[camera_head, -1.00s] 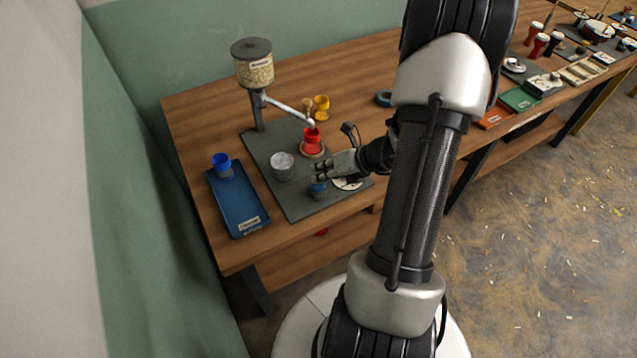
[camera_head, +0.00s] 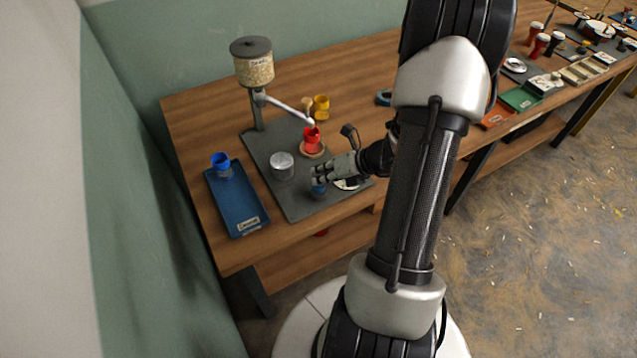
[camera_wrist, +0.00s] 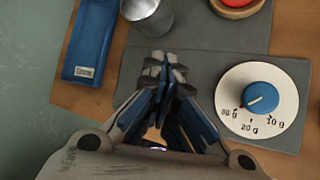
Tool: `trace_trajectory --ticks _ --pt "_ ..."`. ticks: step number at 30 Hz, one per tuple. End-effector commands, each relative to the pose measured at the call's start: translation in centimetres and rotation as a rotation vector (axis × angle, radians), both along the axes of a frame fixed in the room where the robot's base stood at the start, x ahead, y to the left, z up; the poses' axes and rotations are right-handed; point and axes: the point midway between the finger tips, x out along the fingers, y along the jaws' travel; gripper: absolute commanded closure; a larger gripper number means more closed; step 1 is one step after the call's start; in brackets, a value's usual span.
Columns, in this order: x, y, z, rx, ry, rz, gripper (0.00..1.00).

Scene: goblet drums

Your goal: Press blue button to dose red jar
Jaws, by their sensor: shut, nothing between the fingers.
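The red jar (camera_head: 312,142) stands upright on a round wooden pad, under the end of the dispenser's spout (camera_head: 290,109). Only its lower edge shows at the top of the wrist view (camera_wrist: 236,3). The blue button (camera_head: 318,190) is on the front part of the grey mat, mostly hidden by my gripper. My gripper (camera_head: 318,174) is shut and empty, with its fingertips right over the button; I cannot tell whether they touch it. In the wrist view my gripper (camera_wrist: 164,62) hides the button. A white dial with a blue knob (camera_wrist: 262,97) lies to the right of my fingers.
The hopper (camera_head: 253,63) stands at the back of the grey mat (camera_head: 290,200). A metal cup (camera_head: 282,167) is left of my gripper. A blue tray (camera_head: 238,207) with a blue jar (camera_head: 221,162) is further left. A yellow jar (camera_head: 321,107) stands behind the red one.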

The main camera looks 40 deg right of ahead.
Motion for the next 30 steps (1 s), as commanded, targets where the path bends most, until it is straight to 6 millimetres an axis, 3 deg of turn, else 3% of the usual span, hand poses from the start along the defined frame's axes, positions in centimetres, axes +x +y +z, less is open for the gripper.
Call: trace_trajectory --ticks 22,30 --pt "0.0 0.1 -0.7 0.001 0.002 0.0 1.0" --pt "-0.1 0.1 0.4 0.0 0.002 0.001 1.0"
